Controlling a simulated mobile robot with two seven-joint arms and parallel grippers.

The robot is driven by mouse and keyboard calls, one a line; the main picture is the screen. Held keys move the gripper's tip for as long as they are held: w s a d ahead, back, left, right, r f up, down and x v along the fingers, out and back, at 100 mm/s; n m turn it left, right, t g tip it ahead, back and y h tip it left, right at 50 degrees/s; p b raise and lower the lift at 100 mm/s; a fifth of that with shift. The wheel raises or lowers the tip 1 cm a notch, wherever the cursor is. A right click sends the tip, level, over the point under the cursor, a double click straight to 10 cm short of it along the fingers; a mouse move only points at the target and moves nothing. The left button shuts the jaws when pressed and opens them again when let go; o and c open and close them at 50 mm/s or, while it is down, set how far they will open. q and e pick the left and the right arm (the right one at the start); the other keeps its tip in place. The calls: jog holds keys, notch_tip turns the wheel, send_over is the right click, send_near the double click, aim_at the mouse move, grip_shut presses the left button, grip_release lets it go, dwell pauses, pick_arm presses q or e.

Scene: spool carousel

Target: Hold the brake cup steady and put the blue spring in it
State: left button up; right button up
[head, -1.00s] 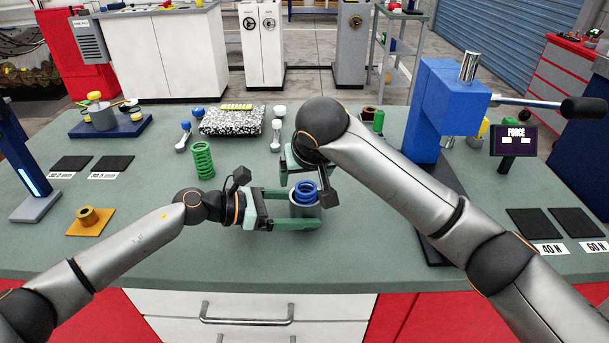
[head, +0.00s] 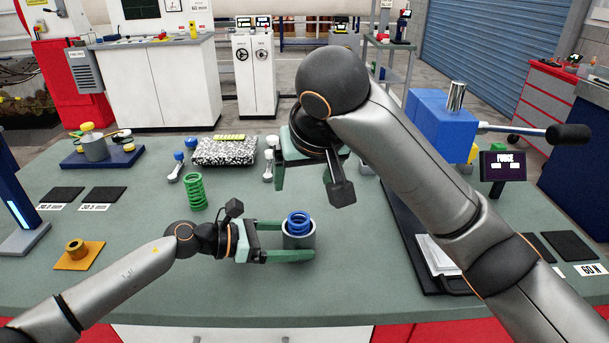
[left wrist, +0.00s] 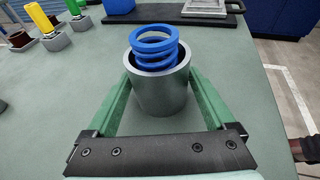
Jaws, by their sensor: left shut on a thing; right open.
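The grey brake cup (head: 299,241) stands on the bench, and it also shows in the left wrist view (left wrist: 162,95). My left gripper (head: 287,242) is shut on the cup, with one green finger on each side of it. The blue spring (head: 298,220) stands in the cup with its upper coils above the rim; its lower part is hidden by the cup wall. In the left wrist view the spring (left wrist: 154,45) looks roughly upright. My right gripper (head: 308,170) is open and empty, raised beyond the cup and partly hidden by its own arm.
A green spring (head: 195,191) stands left of the cup. A brass piece on an orange plate (head: 78,254) lies at the left. A speckled block (head: 224,151) lies at the back. A blue press (head: 440,124) and a FORCE display (head: 503,165) stand at the right. The bench's front middle is clear.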

pick_arm(q)
jog(key=o, duration=0.7)
